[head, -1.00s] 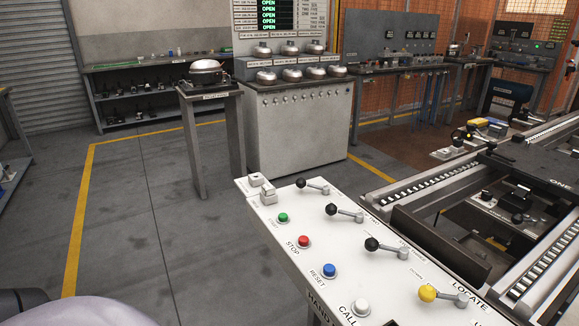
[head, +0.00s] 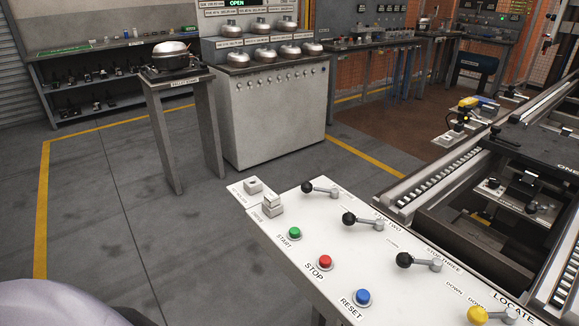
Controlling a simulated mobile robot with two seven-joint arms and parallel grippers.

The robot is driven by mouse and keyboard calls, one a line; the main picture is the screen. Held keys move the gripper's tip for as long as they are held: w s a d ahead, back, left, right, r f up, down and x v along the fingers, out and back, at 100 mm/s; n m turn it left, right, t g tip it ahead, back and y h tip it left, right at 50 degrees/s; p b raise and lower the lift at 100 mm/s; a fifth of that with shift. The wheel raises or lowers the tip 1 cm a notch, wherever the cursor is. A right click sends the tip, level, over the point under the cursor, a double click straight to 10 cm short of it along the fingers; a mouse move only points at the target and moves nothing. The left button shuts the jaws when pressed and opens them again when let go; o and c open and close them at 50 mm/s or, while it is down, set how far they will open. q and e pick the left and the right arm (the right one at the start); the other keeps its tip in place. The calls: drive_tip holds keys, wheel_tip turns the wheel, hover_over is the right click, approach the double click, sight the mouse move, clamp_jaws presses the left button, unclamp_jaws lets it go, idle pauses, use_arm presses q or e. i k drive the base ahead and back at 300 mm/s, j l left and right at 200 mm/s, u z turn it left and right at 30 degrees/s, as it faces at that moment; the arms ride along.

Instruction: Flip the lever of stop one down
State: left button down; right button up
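The white control panel (head: 262,225) runs from the middle to the lower right in the head view. Three black-knobbed levers stand on it in a row. The farthest lever (head: 308,187) is in the stop one place, but its label is too small to read. The middle lever (head: 349,218) is by the words STOP TWO, and the nearer black lever (head: 404,260) is by STOP THREE. All three knobs point left of their pivots. A yellow-knobbed lever (head: 477,315) is by LOCATE. Neither of my grippers is in view.
Green (head: 294,232), red (head: 325,262) and blue (head: 363,297) buttons line the panel's left side. A roller conveyor (head: 436,190) stands right of it. A pedestal (head: 187,140) and a grey cabinet (head: 270,115) stand behind. The floor at left is clear.

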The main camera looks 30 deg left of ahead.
sight(306, 187)
drive_tip(key=i+j, duration=0.1)
drive_tip(key=j, duration=0.85)
drive_tip(key=i+j, duration=0.15)
drive_tip(key=j, duration=0.3)
drive_tip(key=i+j, duration=0.1)
drive_tip(key=j, duration=0.85)
drive_tip(key=i+u, duration=0.05)
